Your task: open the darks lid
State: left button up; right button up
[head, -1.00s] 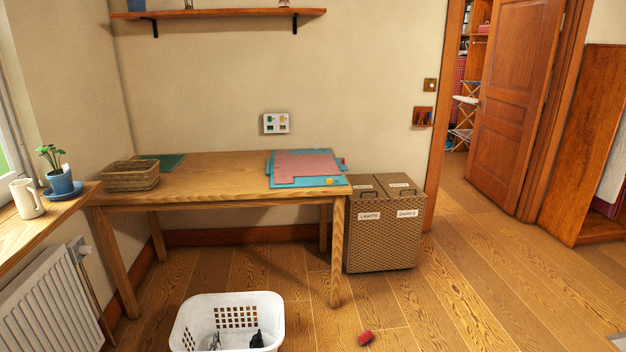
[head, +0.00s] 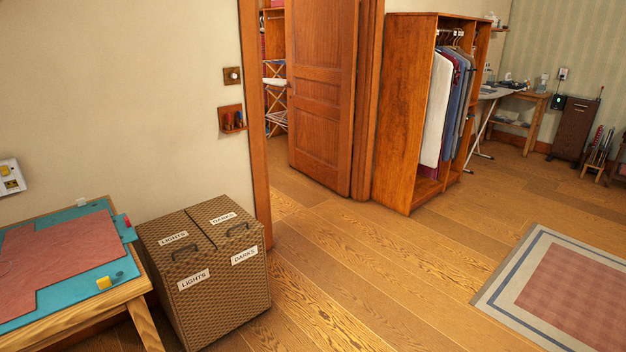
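A woven brown hamper (head: 222,302) stands on the floor against the wall, just right of the table. Its top has two lids side by side, each with a dark handle and a white label. The darks lid (head: 216,211) is the right one and lies shut. Its handle (head: 238,229) is near the front edge, above a front label reading DARKS. The lights lid (head: 165,228) on the left is also shut. Neither of my grippers is in view.
A table (head: 85,303) with a teal mat (head: 118,268) and pink cloth stands close to the hamper's left side. An open wooden door (head: 320,95) and a wardrobe (head: 402,110) are behind right. Wooden floor is clear right of the hamper, up to a rug (head: 505,290).

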aim_at(221, 220)
jog(key=i+l+z, duration=0.2)
jog(key=i, duration=0.55)
jog(key=i+z, duration=0.2)
jog(key=i, duration=0.6)
